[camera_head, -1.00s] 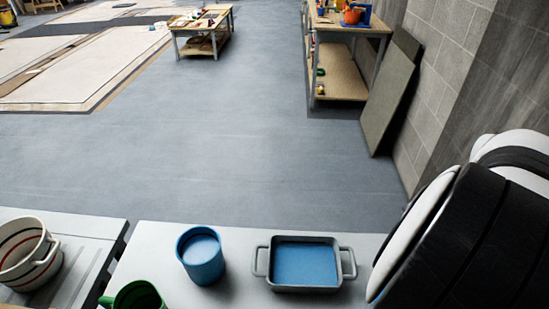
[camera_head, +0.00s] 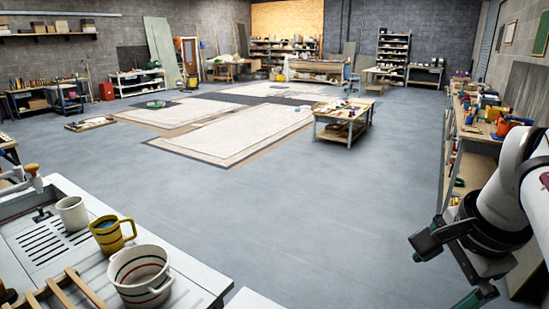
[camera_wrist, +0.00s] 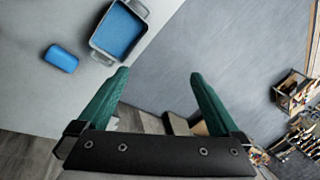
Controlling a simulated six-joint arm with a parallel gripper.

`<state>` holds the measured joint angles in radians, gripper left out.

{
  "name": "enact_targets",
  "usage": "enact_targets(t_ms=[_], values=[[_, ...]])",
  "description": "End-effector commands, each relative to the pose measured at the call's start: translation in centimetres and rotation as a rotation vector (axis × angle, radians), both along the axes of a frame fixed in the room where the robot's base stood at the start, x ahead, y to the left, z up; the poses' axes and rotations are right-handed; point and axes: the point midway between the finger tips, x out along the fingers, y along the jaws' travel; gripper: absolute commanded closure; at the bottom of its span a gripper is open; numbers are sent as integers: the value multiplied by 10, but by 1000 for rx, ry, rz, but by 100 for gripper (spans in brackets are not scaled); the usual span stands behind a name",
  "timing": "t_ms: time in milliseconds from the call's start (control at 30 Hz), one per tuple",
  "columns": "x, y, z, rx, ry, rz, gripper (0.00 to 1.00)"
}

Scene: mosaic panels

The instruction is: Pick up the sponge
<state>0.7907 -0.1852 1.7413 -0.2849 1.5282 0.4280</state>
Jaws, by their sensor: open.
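A small blue block with rounded edges (camera_wrist: 61,58), which looks like the sponge, lies on the light grey counter (camera_wrist: 40,105) at the upper left of the wrist view. It lies beside a grey two-handled tray (camera_wrist: 97,42) with a blue inside, apart from it. My gripper (camera_wrist: 158,75) is open, with two green fingers wide apart and nothing between them. The block is beyond and left of the fingers. In the head view my gripper (camera_head: 447,275) hangs at the lower right; the block and tray are not in that view.
In the head view a striped pot (camera_head: 138,278), a yellow mug (camera_head: 112,236) and a white mug (camera_head: 72,213) stand at the lower left, near a wooden rack (camera_head: 62,290). A workbench (camera_head: 480,135) stands at the right. The floor (camera_head: 300,220) between is clear.

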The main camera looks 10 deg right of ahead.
Motion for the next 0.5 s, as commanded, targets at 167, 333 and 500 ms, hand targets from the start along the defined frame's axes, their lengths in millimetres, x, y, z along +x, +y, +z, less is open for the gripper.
enact_targets(t_ms=[167,333,500], values=[[21,127,-30,11,-2,447,0],[-55,208,-112,31,161,912,0],[-113,236,-158,42,254,1183,0]])
